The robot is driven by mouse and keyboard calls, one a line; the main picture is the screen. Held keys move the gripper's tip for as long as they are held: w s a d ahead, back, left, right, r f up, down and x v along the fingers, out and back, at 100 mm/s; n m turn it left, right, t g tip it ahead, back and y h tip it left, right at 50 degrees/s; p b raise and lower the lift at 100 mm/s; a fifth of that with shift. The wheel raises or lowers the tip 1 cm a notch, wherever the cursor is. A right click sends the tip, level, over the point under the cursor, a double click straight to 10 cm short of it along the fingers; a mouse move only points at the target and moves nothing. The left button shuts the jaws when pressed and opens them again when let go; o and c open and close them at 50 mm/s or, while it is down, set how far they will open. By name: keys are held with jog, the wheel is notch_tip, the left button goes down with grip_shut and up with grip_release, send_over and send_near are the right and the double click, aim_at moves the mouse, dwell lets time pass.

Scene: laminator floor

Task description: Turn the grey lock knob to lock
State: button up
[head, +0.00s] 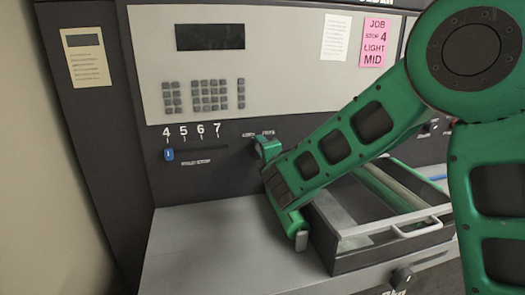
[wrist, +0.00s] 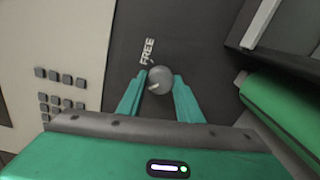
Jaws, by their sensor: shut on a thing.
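The grey lock knob (wrist: 159,77) is a round knob on the dark panel in the wrist view. My gripper (wrist: 160,82) has its two green fingers shut on it, one on each side. A small pale mark shows on the knob's lower-left part, while the word FREE (wrist: 148,52) stands above and left of it. The knob is hidden there behind the green fingers. The other label's word is covered in the wrist view.
A blue slider (head: 168,154) sits under the numbers 4 to 7, below the keypad (head: 204,95). An open-topped frame (head: 345,243) with a pale handle stands right of my gripper. The grey shelf (head: 195,240) is clear at left. Another knob (head: 402,277) is low at front.

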jog(key=shift+d+f, duration=0.1)
jog(key=shift+f, duration=0.1)
jog(key=o, duration=1)
jog(key=shift+r, duration=0.1)
jog(key=shift+o, duration=0.2)
jog(key=v, duration=1)
jog(key=shift+s, duration=0.3)
jog(key=shift+d, duration=0.1)
